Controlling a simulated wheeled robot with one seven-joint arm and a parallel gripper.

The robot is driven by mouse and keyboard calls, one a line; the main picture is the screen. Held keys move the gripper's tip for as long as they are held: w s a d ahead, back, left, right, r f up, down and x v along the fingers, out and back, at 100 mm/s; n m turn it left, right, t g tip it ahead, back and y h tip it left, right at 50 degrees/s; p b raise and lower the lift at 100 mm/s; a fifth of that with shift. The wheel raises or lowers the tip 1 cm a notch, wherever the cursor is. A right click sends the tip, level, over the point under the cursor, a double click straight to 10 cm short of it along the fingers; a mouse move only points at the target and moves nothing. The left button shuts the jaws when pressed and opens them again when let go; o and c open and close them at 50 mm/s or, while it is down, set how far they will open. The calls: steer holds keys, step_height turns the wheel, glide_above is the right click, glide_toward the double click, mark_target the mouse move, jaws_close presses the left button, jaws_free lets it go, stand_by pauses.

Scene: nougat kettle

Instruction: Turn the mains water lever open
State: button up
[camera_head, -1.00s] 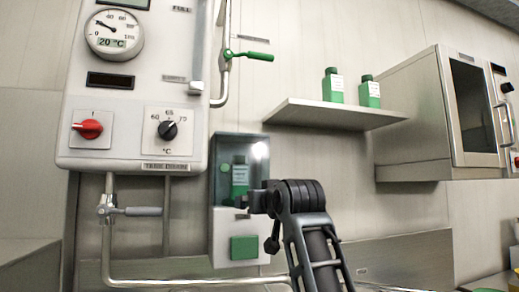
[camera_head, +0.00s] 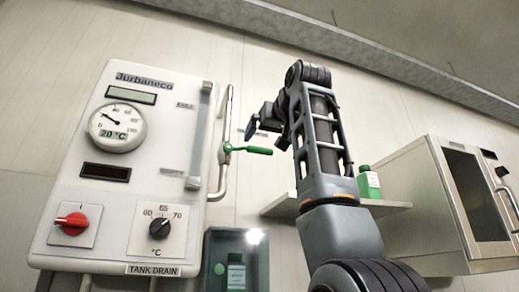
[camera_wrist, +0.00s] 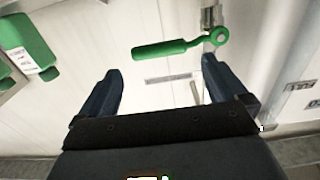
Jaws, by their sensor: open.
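The green lever (camera_head: 250,150) sits on a pipe at the right side of the kettle's control panel. Its handle points right, roughly level, away from the vertical pipe. In the wrist view the green lever (camera_wrist: 165,48) lies beyond my fingertips, with its round pivot to the right. My gripper (camera_head: 258,122) is just above and right of the lever in the head view. In the wrist view my gripper (camera_wrist: 162,78) has its two dark fingers spread, with nothing between them. The lever looks apart from both fingers.
The panel (camera_head: 120,180) has a red knob (camera_head: 71,224) and a black dial (camera_head: 160,229). A shelf (camera_head: 390,207) with a green bottle (camera_head: 369,184) is at the right, partly behind my arm. A steel cabinet (camera_head: 410,215) stands further right. The wall above the lever is bare.

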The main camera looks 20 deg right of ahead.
mark_target(260, 149)
steer(key=w+p, duration=0.2)
steer(key=w, duration=0.5)
